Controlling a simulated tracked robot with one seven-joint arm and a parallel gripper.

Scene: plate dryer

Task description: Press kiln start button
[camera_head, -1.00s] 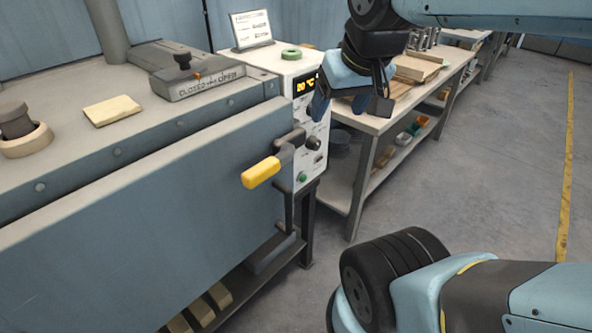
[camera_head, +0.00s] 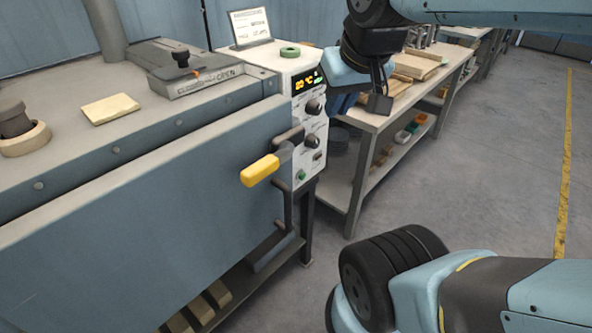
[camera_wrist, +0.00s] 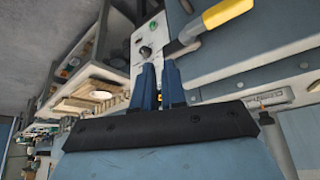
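The kiln's white control panel (camera_head: 305,128) is on the right end of the blue-grey kiln, with a lit yellow display and two dark knobs. A small round green button (camera_head: 301,175) is low on this panel, likely the start button; it also shows in the wrist view (camera_wrist: 153,26). My gripper (camera_head: 338,104) is to the right of the panel, level with the upper knob (camera_head: 315,107), higher than the green button and apart from it.
A yellow-handled lever (camera_head: 260,171) sticks out from the kiln front, left of the green button. A wooden workbench (camera_head: 372,122) with items stands behind my gripper. The grey floor to the right is clear.

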